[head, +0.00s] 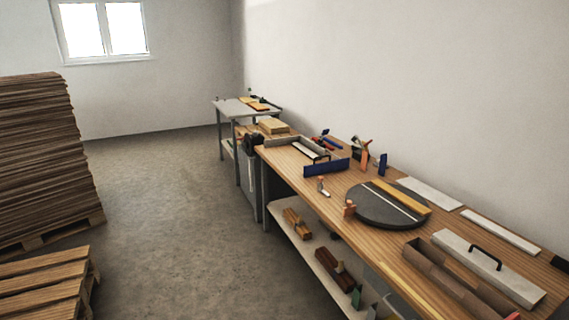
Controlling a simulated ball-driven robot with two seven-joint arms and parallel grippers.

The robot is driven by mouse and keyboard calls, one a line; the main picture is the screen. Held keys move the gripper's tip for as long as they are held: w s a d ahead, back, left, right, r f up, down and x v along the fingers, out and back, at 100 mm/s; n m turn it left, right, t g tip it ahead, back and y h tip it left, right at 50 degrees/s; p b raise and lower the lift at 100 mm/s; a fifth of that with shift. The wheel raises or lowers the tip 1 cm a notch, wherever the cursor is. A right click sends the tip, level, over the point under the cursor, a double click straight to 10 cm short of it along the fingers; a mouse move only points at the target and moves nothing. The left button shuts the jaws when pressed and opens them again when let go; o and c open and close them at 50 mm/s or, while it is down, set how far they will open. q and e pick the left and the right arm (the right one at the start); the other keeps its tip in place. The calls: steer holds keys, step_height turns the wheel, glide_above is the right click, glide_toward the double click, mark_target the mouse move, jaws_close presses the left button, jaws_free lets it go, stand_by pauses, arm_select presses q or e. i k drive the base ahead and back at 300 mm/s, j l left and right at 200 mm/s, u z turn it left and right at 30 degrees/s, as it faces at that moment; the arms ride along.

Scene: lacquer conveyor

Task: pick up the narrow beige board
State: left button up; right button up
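A narrow beige-yellow board (402,196) lies on a round dark grey disc (372,217) on the long wooden workbench. A thin white strip (396,201) runs along the disc beside the board. Two pale, nearly white boards lie flat near the wall: a wider one (430,193) behind the disc and a narrower one (500,232) to its right. A light yellowish strip (408,290) shows along the front edge of the bench. Neither of my grippers is in view.
A grey block with a black handle (485,268) and a brown trough (455,284) lie at the bench's right. Clamps and a blue-fronted tray (326,167) stand left of the disc. Stacked boards (40,160) and a pallet (45,285) stand left; the floor (180,210) between is clear.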

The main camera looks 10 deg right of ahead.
mark_target(415, 206)
steer(key=i+z, duration=0.15)
steer(key=i, duration=0.4)
steer(key=i+j+z, duration=0.15)
steer(key=i, duration=0.45)
steer(key=i+j+z, duration=0.1)
steer(key=i+z, duration=0.15)
steer(key=z, duration=0.2)
steer(key=i+j+z, duration=0.15)
steer(key=z, duration=0.3)
steer(key=i+j+z, duration=0.25)
steer(key=z, duration=0.2)
